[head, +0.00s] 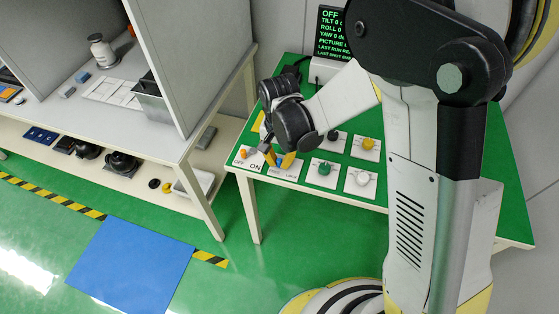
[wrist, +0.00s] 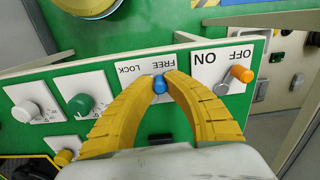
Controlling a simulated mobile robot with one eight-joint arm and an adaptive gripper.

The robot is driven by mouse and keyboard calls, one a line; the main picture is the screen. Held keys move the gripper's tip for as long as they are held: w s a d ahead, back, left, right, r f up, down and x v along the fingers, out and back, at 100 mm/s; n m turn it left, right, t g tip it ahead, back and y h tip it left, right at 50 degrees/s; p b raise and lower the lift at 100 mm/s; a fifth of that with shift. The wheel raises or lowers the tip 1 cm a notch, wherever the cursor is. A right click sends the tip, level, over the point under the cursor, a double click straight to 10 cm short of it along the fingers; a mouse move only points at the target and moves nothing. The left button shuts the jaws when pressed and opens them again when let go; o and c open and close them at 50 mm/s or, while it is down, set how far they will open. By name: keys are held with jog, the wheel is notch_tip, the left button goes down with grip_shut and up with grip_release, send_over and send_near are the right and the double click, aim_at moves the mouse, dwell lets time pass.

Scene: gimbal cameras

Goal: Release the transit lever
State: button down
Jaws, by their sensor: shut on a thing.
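The transit lever shows as a blue knob (wrist: 159,85) in the wrist view, on a white plate (wrist: 135,72) marked FREE and LOCK. The knob appears in line with the word FREE; its stem and pivot are hidden. My gripper (wrist: 160,78) has its yellow fingertips closed on the knob from both sides.
An ON/OFF plate with an orange-tipped switch (wrist: 241,74) is right beside the lever plate. Green (head: 324,168), white (head: 362,179) and yellow (head: 367,144) knobs stand on the other side. A black screen (head: 332,33) with green text is behind. A grey-topped bench (head: 190,135) stands at left.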

aim_at(279, 160)
jog(key=c, duration=1.4)
grip_release()
notch_tip(279, 160, up, 12)
jog(key=s+d+r+n+t, duration=0.1)
jog(key=s+d+r+t, duration=0.1)
jog(key=s+d+r, duration=0.1)
jog(key=s+d+r+n+t, duration=0.1)
jog(key=s+d+r+t, duration=0.1)
jog(key=s+d, duration=0.3)
jog(key=s+d+r+n+t, duration=0.1)
jog(key=s+d+r+t, duration=0.2)
jog(key=d, duration=0.5)
jog(key=shift+s+d+r, duration=0.4)
jog(key=shift+s+r, duration=0.1)
